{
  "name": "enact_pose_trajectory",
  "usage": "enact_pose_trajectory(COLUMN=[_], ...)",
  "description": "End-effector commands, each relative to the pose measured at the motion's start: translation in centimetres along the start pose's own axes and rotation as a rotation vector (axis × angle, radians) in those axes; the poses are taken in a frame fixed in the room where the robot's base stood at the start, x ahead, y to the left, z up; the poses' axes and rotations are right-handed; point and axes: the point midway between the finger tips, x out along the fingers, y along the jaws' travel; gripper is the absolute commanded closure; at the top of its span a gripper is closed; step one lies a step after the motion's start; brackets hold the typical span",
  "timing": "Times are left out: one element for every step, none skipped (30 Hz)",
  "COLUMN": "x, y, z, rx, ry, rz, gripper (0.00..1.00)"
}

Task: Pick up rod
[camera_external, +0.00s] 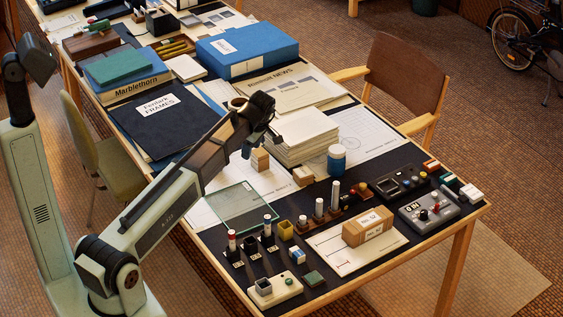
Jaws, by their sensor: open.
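Several pale upright rods stand in a row near the middle front of the table, among them a tall one (335,193), a shorter one (319,208) and a low one (303,223). I cannot tell which of these the task means. My gripper (261,144) is open and empty above a small wooden block (260,161), behind and left of the pale rods. Its fingers are small and dark here, partly hidden by the wrist.
A paper stack (302,138) and a blue cylinder (337,160) stand beside my gripper. A glass sheet (238,207) lies in front. A cardboard box (368,227), a grey control box (429,211) and a white switch box (275,290) crowd the table's front.

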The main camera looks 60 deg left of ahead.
Motion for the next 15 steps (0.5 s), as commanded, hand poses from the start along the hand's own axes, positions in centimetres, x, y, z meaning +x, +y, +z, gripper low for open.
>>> enact_pose_trajectory(x=[-1.3, -2.0, -2.9, -3.6, -4.3, -5.2, -5.9, -6.5, -7.3, -7.9, -8.4, -9.1, -9.6, -9.9, -10.4], y=[-0.8, -1.2, -1.8, -2.3, -2.8, -3.5, -4.1, -4.7, -5.4, -6.0, -6.5, -7.2, -7.6, -8.1, -8.6], z=[2.7, 4.2, 6.1, 7.5, 8.9, 10.6, 12.0, 13.2, 14.7, 15.7, 16.7, 17.8, 18.6, 19.2, 20.0], rx=[0.018, 0.027, 0.04, 0.049, 0.059, 0.072, 0.083, 0.092, 0.105, 0.115, 0.123, 0.134, 0.141, 0.149, 0.157], ry=[-0.031, -0.051, -0.075, -0.093, -0.112, -0.135, -0.152, -0.168, -0.188, -0.202, -0.215, -0.23, -0.241, -0.249, -0.261], rz=[-0.001, -0.004, -0.01, -0.013, -0.017, -0.024, -0.028, -0.034, -0.042, -0.047, -0.052, -0.06, -0.064, -0.068, -0.074], gripper=[0.48, 0.48, 0.48, 0.48, 0.48, 0.48, 0.48, 0.48, 0.48, 0.48, 0.48, 0.48, 0.48, 0.48, 0.48])
